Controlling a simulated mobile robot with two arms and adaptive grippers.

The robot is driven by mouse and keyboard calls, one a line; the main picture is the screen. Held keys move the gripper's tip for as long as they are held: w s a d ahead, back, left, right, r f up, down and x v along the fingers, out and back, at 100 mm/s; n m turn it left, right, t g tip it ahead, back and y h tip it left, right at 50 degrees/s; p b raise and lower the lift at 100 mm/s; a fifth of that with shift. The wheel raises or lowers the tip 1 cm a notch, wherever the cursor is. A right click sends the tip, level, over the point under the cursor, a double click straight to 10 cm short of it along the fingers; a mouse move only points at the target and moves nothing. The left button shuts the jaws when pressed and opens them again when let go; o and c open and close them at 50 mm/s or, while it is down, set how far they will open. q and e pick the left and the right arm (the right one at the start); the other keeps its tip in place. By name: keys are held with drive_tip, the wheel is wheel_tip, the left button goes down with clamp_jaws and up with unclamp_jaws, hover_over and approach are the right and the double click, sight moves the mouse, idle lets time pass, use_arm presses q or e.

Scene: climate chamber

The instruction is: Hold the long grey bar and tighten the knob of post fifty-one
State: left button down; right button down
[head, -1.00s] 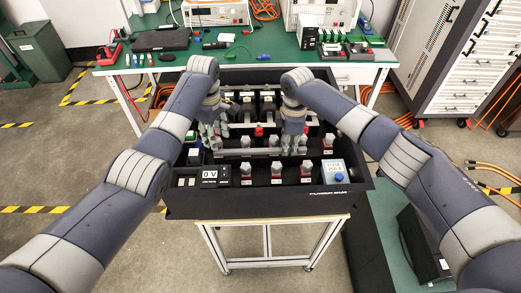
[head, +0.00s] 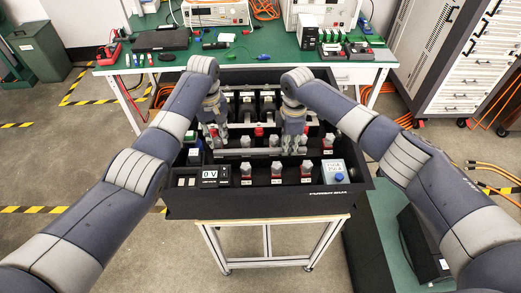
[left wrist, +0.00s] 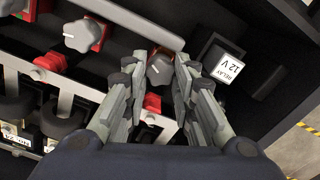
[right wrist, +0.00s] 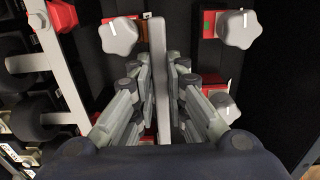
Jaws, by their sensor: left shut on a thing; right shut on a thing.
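The long grey bar (head: 252,152) lies across the middle of the black box. My right gripper (head: 290,147) is shut on the bar, whose grey edge stands between the fingers in the right wrist view (right wrist: 158,70). My left gripper (head: 216,145) is over the left part of the box. I cannot read any post number, and the left fingers hide this knob in the head view.
Several other grey knobs on red posts stand close by, such as one in the front row (head: 276,168). A black relay block labelled 12 V (left wrist: 228,62) is right beside the left fingers. A blue box (head: 335,171) sits at the front right corner.

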use_arm(q)
drive_tip(key=m, duration=0.4)
drive_tip(key=shift+r+m, duration=0.1)
drive_tip(key=shift+m, duration=0.2)
drive_tip(key=shift+w, duration=0.1)
drive_tip(key=m, duration=0.8)
drive_tip(key=shift+m, duration=0.3)
drive_tip(key=shift+r+m, duration=0.1)
drive_tip(key=shift+m, duration=1.6)
